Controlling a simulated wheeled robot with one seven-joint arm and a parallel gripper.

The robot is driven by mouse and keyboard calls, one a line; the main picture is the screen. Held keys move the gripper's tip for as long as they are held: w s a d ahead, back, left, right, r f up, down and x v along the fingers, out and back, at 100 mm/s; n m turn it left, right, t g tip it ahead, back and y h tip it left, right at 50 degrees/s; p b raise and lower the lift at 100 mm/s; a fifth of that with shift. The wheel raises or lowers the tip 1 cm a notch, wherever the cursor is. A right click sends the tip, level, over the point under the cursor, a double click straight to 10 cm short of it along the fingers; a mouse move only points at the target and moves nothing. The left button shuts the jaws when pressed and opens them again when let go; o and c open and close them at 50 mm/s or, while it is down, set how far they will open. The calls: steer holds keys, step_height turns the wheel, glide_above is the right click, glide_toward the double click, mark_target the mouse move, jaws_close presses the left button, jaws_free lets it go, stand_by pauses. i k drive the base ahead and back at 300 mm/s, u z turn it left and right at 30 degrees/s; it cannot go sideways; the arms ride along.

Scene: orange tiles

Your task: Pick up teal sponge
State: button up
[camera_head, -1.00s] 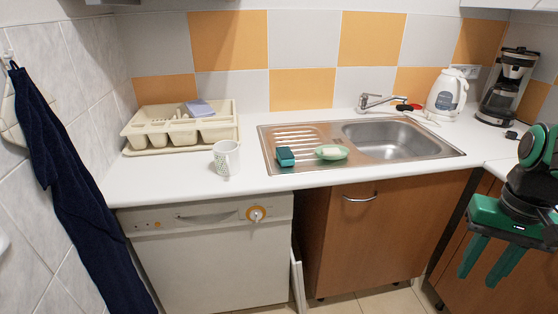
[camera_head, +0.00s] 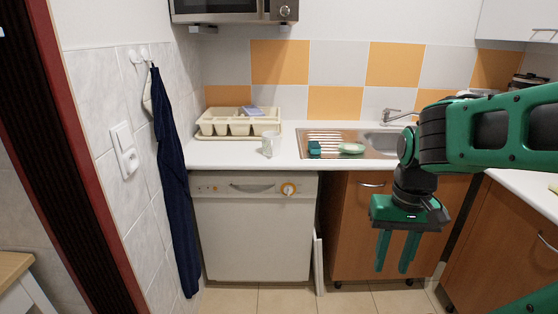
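The teal sponge (camera_head: 315,148) is a small dark teal block. It lies on the ribbed drainboard of the steel sink (camera_head: 331,134), near its front left corner. A pale green dish (camera_head: 351,149) with a whitish bar in it sits just to its right. My gripper (camera_head: 393,270) hangs with its fingers pointing down in front of the brown cabinet, below counter height and to the right of the sponge. The two green fingers are apart with nothing between them. My arm hides part of the sink and the counter's right side.
A white mug (camera_head: 268,145) stands left of the sponge, and a cream cutlery tray (camera_head: 238,126) is behind it. A dishwasher (camera_head: 252,230) is under the counter. A microwave (camera_head: 233,11) hangs above. A dark blue towel (camera_head: 175,180) hangs at left. The floor in front looks clear.

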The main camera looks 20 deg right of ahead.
mark_target(315, 148)
steer(key=u, duration=0.5)
steer(key=k, duration=0.65)
steer(key=u, duration=0.5)
steer(key=i, duration=1)
steer(key=z, duration=0.7)
steer(key=i, duration=1.2)
steer(key=z, duration=1.25)
steer(key=i, duration=0.7)
steer(key=z, duration=0.45)
